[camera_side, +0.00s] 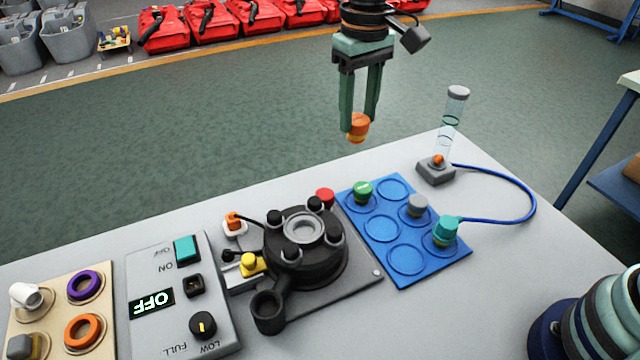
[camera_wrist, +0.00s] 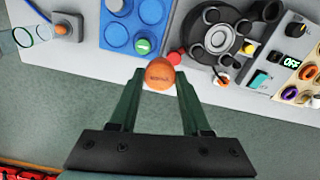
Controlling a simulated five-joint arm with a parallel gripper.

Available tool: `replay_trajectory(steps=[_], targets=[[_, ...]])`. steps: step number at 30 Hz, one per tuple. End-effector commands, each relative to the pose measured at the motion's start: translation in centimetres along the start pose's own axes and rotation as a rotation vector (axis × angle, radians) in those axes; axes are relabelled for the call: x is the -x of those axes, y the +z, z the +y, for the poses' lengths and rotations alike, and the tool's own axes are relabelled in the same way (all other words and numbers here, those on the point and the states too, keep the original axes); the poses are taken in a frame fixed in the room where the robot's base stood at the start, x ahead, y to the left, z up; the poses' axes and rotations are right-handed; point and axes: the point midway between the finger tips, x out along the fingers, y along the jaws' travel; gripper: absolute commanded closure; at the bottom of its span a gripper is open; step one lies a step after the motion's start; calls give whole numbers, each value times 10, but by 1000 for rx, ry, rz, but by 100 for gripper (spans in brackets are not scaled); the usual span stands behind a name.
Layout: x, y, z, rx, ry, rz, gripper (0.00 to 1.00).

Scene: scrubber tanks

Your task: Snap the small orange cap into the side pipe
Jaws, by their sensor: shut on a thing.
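The small orange cap (camera_side: 357,130) is held between the fingertips of my gripper (camera_side: 359,122), high above the far edge of the table. In the wrist view the cap's round orange face (camera_wrist: 160,74) shows between the two green fingers of my gripper (camera_wrist: 159,84). The black tank (camera_side: 305,255) stands on a grey plate in the middle of the table. Its side pipe (camera_side: 268,312), with an open round mouth, sticks out toward the front left, well apart from the cap.
A blue tray (camera_side: 408,262) holds green, grey and teal caps. A control box (camera_side: 175,300) reading OFF stands left, beside a board with rings (camera_side: 82,331). A clear tube (camera_side: 451,125) on a grey base with a blue hose stands at right. The air around my gripper is clear.

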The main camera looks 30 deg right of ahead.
Motion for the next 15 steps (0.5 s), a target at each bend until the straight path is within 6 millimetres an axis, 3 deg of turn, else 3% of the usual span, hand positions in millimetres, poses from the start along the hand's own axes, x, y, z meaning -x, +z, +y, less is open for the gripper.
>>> replay_trajectory(steps=[1,9,15], targets=[[0,4,-24,39,0,0,100],[0,40,-140,202,0,0,100],[-1,74,-202,293,0,0,100]])
